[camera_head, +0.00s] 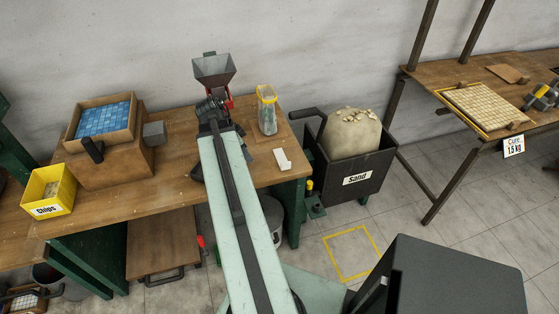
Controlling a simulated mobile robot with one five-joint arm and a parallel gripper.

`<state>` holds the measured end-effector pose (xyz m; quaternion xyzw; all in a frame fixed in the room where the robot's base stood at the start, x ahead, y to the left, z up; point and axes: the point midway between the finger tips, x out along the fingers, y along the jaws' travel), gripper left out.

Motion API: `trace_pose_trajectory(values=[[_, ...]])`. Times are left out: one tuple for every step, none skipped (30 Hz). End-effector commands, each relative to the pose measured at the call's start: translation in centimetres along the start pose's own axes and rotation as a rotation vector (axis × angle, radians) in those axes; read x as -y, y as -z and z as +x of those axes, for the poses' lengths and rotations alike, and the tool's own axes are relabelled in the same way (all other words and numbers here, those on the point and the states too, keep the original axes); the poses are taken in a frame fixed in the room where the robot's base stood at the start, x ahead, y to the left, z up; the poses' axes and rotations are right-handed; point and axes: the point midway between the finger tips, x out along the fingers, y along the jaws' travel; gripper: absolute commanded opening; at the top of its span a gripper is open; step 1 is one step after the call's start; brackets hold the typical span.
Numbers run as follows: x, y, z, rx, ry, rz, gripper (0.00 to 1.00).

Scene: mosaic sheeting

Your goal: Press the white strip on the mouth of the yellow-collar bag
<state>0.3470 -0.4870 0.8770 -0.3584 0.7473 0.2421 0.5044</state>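The yellow-collar bag (267,118) stands upright on the wooden bench, right of my arm. It looks clear, with greyish-green contents and a yellow collar (267,98) at its top. The white strip on its mouth is too small to make out. My gripper (214,108) is at the far end of my arm, left of the bag and apart from it. It is dark and overlaps the hopper's base, so its fingers cannot be told apart.
A grey hopper (214,68) with red parts stands behind my gripper. A small white piece (283,160) lies in front of the bag. The bench (185,145) also holds a yellow Chips bin (48,192) and a blue tile tray (103,120). A dark Sand crate (357,178) stands right of it.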

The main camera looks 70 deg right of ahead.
Motion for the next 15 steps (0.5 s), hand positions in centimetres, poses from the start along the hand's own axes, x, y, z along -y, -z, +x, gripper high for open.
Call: trace_pose_trajectory(values=[[-1.4, 3.5, 1.2, -0.005, -0.026, 0.066, 0.35], [-2.1, 5.0, 1.8, -0.006, -0.037, 0.096, 0.35], [-3.0, 6.7, 2.4, -0.008, -0.051, 0.129, 0.35], [-3.6, 7.7, 2.8, -0.009, -0.059, 0.148, 0.35], [-4.1, 8.5, 3.1, -0.009, -0.065, 0.163, 0.35], [-4.6, 9.4, 3.4, -0.009, -0.072, 0.179, 0.35], [-4.9, 9.8, 3.6, -0.009, -0.075, 0.187, 0.35], [-5.1, 10.1, 3.7, -0.009, -0.078, 0.193, 0.35], [-5.2, 10.3, 3.8, -0.009, -0.079, 0.197, 0.35], [-5.2, 10.3, 3.8, -0.009, -0.080, 0.198, 0.35], [-5.2, 10.3, 3.8, -0.009, -0.080, 0.198, 0.35], [-5.2, 10.3, 4.0, -0.009, -0.080, 0.197, 0.35], [-5.2, 10.2, 4.3, -0.009, -0.080, 0.197, 0.35], [-5.2, 10.2, 4.6, -0.009, -0.080, 0.197, 0.35], [-5.2, 10.1, 5.2, -0.009, -0.080, 0.197, 0.35]])
